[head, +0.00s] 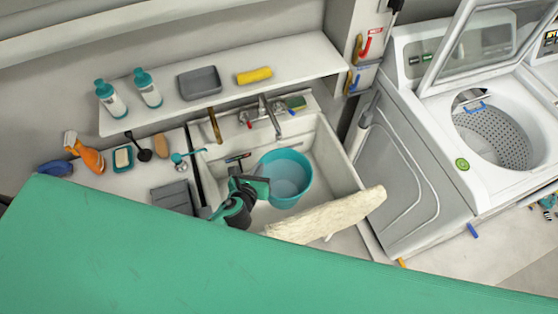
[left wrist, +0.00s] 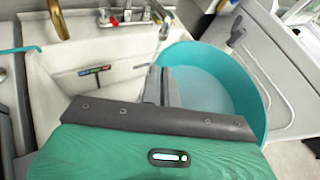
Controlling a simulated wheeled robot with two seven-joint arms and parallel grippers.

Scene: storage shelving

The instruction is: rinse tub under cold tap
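The teal round tub (head: 284,178) sits in the white sink (head: 335,165), towards its right side. Its inside looks pale blue, as if it holds water. It fills the right of the left wrist view (left wrist: 215,90). The tap (head: 270,117) stands at the back of the sink, its spout reaching toward the tub's back left rim. A red knob (left wrist: 104,15) shows left of the spout. Whether water is running is unclear. My left gripper (head: 262,188) is at the tub's left rim. Its fingers (left wrist: 166,86) appear closed on that rim. My right gripper is out of view.
A cream towel (head: 328,215) hangs over the sink's front edge. A shelf (head: 225,87) with bottles, a grey basin and a yellow sponge spans above. Brushes and a spray bottle (head: 84,153) lie left. An open washer (head: 470,140) stands right.

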